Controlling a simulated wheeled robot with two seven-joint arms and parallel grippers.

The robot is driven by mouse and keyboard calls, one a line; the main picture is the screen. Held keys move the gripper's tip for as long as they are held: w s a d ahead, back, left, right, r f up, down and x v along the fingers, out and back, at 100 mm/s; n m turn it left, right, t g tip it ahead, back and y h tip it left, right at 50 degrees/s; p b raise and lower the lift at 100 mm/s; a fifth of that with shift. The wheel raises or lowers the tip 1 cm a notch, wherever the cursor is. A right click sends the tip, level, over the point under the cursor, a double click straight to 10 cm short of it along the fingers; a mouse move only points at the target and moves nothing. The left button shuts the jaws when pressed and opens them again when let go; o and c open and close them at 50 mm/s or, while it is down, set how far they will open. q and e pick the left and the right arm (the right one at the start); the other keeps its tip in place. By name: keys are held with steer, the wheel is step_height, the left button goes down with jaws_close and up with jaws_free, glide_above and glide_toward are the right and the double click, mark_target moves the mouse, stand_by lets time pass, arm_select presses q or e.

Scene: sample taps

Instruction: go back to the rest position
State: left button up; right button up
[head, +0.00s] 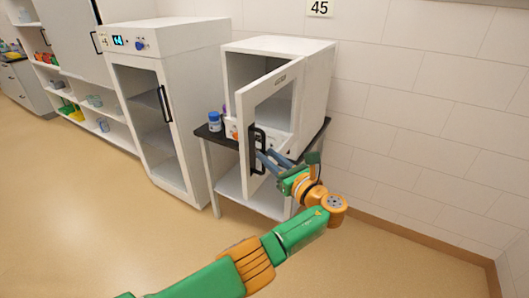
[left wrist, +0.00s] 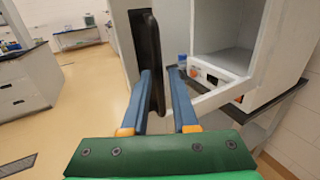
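My left gripper (head: 267,155) is at the open door (head: 268,95) of the small white cabinet (head: 285,47), beside the door's black handle (head: 257,145). In the left wrist view its two blue fingers (left wrist: 161,74) are apart, with a gap between them. The lower end of the black handle (left wrist: 150,50) shows in that gap, close to the left finger; I cannot tell whether they touch. My left arm (head: 290,235) reaches in from the bottom of the head view. My right gripper is in neither view.
The cabinet stands on a dark-topped table (head: 225,139) against the tiled wall (head: 420,120). A blue-capped bottle (head: 214,121) is left of it. A tall white cabinet (head: 170,40) and shelves (head: 95,105) stand further left. The floor (head: 90,210) in front is clear.

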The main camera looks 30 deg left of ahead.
arm_select(q)
steer(key=v, duration=0.4)
steer(key=shift+s+d, duration=0.1)
steer(key=shift+d, duration=0.2)
steer(key=shift+a, duration=0.1)
steer(key=s+f+n+g+h, duration=0.1)
steer(key=s+f+h, duration=0.2)
steer(key=f, duration=0.8)
steer(key=s+f+n+g+h, duration=0.1)
steer(key=s+f+h, duration=0.2)
steer(key=f, duration=0.7)
steer(key=s+f+n+g+h, duration=0.1)
steer(key=s+f+h, duration=0.2)
steer(key=f, duration=0.8)
steer(key=s+d+f+n+g+h, duration=0.3)
steer(key=s+f+n+h, duration=0.15)
steer(key=s+f, duration=0.8)
steer(key=s+f+n+h, duration=0.1)
steer(key=s+f+n, duration=0.2)
steer(key=s+n, duration=0.3)
steer(key=s+f+n+g+h, duration=0.1)
steer(key=s+f+n, duration=0.2)
steer(key=s+n, duration=0.4)
steer(key=s, duration=0.9)
steer(key=shift+a, duration=0.35)
